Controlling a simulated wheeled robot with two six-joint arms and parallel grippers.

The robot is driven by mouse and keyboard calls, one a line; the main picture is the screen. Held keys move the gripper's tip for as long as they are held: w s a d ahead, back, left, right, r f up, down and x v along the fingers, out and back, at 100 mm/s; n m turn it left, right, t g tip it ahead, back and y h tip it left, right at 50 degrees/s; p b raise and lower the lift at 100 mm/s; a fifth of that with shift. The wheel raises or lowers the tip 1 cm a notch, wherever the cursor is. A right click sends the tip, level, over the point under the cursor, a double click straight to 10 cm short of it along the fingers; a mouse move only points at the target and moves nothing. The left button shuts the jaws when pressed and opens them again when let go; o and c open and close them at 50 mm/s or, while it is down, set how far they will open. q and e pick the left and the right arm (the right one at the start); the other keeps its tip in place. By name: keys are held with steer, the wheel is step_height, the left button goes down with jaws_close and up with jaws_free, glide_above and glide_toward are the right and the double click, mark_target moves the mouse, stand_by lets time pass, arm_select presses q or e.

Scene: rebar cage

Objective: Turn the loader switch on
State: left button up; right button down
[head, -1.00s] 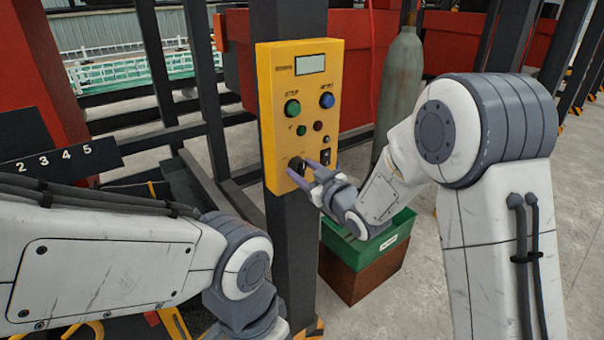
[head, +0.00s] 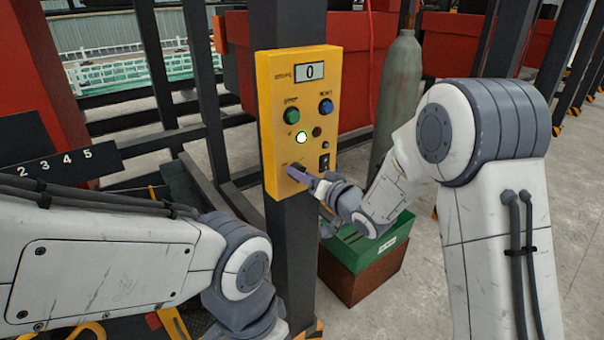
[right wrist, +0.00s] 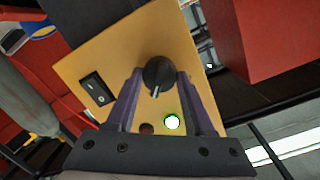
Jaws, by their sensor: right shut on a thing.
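The yellow control panel (head: 285,120) is fixed to a dark post. Its black rotary knob (right wrist: 158,73) sits low on the panel, mostly hidden by my fingers in the head view. My right gripper (head: 304,174) is shut on this knob, one purple finger on each side in the right wrist view. The knob's pale mark points toward the lamps. A round lamp (head: 301,138) glows white-green, and the display (head: 310,71) reads 0. A black rocker switch (head: 324,162) is beside the knob, untouched. My left arm shows at the left, its gripper out of view.
A green button (head: 292,116) and a blue button (head: 326,106) are higher on the panel. A green crate (head: 345,250) on a brown box and a grey gas cylinder (head: 400,80) stand right of the post. Dark metal bars are at the left.

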steer(key=shift+m, duration=0.3)
steer(key=shift+c, duration=1.4)
jaws_free()
steer(key=shift+s+d, duration=0.1)
steer(key=b+v, duration=0.2)
steer(key=v, duration=0.8)
steer(key=shift+s, duration=0.1)
